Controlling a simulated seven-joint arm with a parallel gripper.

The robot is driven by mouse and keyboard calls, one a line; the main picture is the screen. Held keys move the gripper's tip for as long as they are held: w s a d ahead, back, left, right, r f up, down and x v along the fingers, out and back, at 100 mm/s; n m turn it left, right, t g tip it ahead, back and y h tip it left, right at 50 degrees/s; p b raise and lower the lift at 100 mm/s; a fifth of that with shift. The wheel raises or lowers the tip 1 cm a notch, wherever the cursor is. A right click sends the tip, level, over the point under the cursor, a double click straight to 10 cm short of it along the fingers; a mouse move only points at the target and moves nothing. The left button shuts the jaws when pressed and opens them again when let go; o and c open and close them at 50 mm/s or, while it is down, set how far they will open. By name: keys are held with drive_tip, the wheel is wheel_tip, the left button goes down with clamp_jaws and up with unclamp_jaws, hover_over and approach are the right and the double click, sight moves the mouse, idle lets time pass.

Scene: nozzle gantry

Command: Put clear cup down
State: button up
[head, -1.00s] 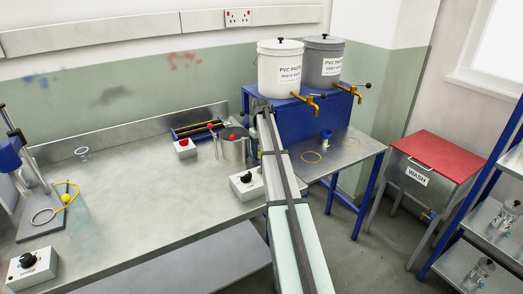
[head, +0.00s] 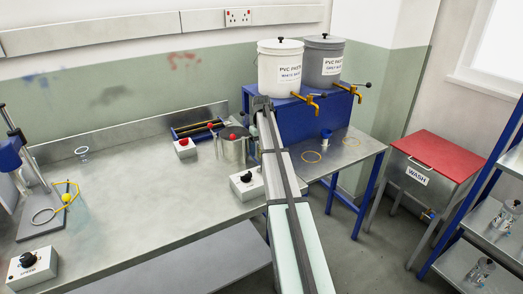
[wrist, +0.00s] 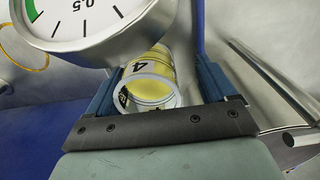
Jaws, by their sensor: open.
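The jaws are open, with a small gap visible beside the cup. What lies under the cup is hidden, so I cannot tell what it rests on. In the head view my arm covers the gripper and this cup. Another small clear cup (head: 82,152) stands on the back left of the metal bench (head: 140,190).
A round gauge (wrist: 85,20) is close above the left finger. A metal pot (head: 231,146) and a white control box (head: 247,184) stand close to my arm. The middle of the bench is clear.

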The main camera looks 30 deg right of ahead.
wheel_tip(320, 180, up, 11)
drive_tip(key=shift+r, duration=0.15)
idle(0.7)
